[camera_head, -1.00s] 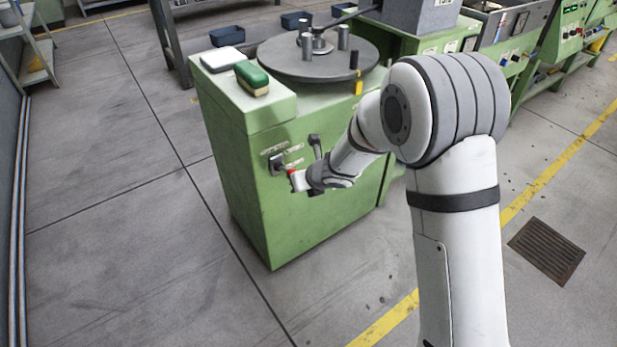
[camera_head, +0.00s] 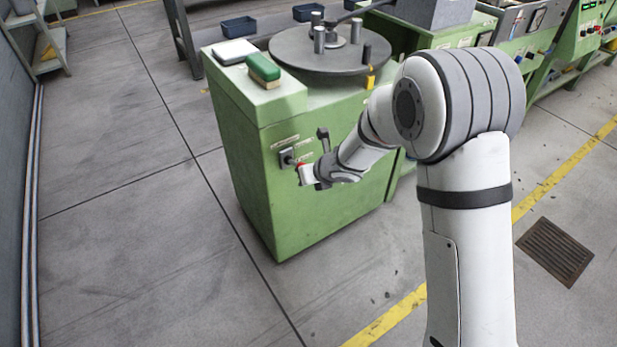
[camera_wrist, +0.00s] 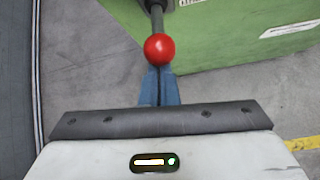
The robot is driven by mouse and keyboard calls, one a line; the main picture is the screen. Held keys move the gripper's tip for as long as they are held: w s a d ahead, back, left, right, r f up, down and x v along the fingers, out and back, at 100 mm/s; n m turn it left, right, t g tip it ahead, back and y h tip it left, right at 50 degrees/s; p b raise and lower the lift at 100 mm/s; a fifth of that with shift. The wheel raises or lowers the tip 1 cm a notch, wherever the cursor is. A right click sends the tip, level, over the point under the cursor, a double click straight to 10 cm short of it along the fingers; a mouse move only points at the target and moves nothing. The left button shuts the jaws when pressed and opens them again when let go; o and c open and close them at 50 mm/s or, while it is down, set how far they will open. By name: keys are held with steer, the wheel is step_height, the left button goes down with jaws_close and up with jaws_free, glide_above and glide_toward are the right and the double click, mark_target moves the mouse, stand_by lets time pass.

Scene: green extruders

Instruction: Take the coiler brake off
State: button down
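The coiler brake appears as a lever with a red ball knob (camera_wrist: 159,49) in the wrist view. Its grey shaft (camera_wrist: 157,22) runs up from the knob to a dark hub on the green machine. My gripper (camera_wrist: 160,85) has its blue fingers close together, with only a thin dark gap between them.
A lever with a dark handle (camera_head: 322,133) stands close by on the same cabinet face. A green and white block (camera_head: 263,70) and a white-topped item (camera_head: 236,51) lie on the cabinet top beside the round plate (camera_head: 345,59). The floor left of the cabinet is clear.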

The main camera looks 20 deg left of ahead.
step_height(320, 180, down, 4)
steer(key=s+d+r+b, duration=0.1)
steer(key=s+b, duration=0.1)
steer(key=b, duration=0.2)
steer(key=p+v, duration=0.3)
steer(key=v, duration=0.7)
steer(key=shift+w+r+p, duration=0.2)
steer(key=shift+w+p, duration=0.05)
steer(key=shift+p, duration=0.05)
steer(key=shift+a, duration=0.2)
